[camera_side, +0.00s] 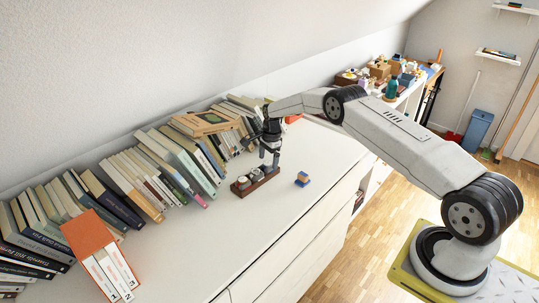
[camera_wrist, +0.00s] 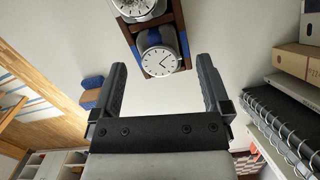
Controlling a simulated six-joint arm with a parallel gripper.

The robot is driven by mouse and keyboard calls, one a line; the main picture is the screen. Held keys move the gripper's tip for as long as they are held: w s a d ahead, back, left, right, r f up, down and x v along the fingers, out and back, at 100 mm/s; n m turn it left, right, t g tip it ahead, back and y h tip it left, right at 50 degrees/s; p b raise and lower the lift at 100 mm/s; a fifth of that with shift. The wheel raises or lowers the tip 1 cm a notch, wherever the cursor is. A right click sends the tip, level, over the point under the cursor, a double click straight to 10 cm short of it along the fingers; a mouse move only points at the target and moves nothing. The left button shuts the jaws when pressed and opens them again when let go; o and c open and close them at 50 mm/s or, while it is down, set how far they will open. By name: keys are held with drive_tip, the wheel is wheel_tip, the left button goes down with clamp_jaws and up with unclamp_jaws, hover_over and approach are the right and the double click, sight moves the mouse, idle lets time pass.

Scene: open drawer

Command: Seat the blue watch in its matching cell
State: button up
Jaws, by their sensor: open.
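A dark brown wooden tray (camera_side: 262,184) with several round watches stands on the white cabinet top, under my gripper (camera_side: 270,163). In the wrist view my gripper (camera_wrist: 161,66) is open, with nothing held between its fingers. A watch with a white dial (camera_wrist: 158,62) sits at the near end of the tray (camera_wrist: 181,35), beyond and between the fingertips. Blue shows beside this watch; I cannot tell whether it is strap or cell lining. A second white-dialled watch (camera_wrist: 138,8) is partly cut off by the top edge.
A small tan and blue block (camera_side: 302,180) lies right of the tray; it also shows in the wrist view (camera_wrist: 91,92). A row of leaning books (camera_side: 165,165) runs along the wall behind. An orange box with white books (camera_side: 95,255) stands front left. The front cabinet top is clear.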

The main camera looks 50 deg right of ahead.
sight(270, 163)
wheel_tip(270, 163, up, 11)
drive_tip(key=d, duration=0.1)
drive_tip(key=shift+d+f, duration=0.15)
drive_tip(key=shift+f, duration=0.05)
drive_tip(key=shift+s, duration=0.1)
idle(0.6)
drive_tip(key=s+a+r+n+t+h, duration=0.1)
drive_tip(key=s+a+r+n, duration=0.6)
drive_tip(key=s+a+n, duration=0.8)
drive_tip(key=s, duration=0.6)
drive_tip(key=s+a+n+t, duration=0.1)
drive_tip(key=s+a+n, duration=0.3)
drive_tip(key=s, duration=0.6)
drive_tip(key=shift+a+r+n, duration=0.2)
drive_tip(key=shift+n, duration=0.4)
